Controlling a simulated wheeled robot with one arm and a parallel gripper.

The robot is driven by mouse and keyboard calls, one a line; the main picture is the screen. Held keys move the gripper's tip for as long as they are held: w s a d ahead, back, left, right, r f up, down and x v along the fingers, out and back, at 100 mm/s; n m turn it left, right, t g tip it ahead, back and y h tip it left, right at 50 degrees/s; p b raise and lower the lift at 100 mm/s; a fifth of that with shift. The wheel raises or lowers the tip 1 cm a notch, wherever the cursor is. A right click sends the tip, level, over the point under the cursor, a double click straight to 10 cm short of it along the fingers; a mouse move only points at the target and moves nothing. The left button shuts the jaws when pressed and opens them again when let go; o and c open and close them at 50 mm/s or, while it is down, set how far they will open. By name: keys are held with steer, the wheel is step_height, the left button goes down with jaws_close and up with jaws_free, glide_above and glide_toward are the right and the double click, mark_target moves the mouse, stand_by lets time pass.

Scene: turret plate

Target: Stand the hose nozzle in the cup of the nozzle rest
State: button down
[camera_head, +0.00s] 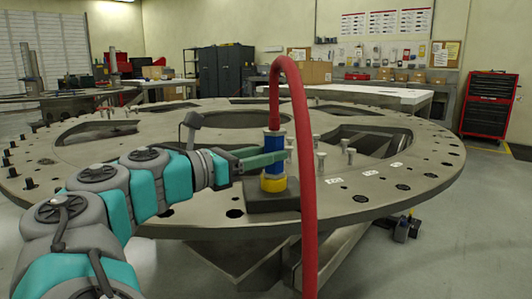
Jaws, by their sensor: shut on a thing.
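The hose nozzle (274,141) is blue and upright, with the red hose (299,105) rising from its top, arching over and hanging down in front of the plate at the right. My gripper (268,160), with green fingers, reaches in from the left and is shut on the nozzle around its middle. The nozzle rest is a dark block (272,200) with a yellow cup (274,185) on top, near the plate's front edge. The nozzle's lower end lines up with the cup and meets its rim in the picture. How deep it sits inside is hidden.
The rest stands on a large round grey turret plate (420,180) with holes and cut-outs. Several upright metal pins (320,160) stand right of the nozzle. A workbench (350,94), dark cabinets (226,70) and a red tool chest (490,104) are farther back.

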steer(key=shift+f, duration=0.15)
steer(key=shift+c, duration=1.7)
jaws_free()
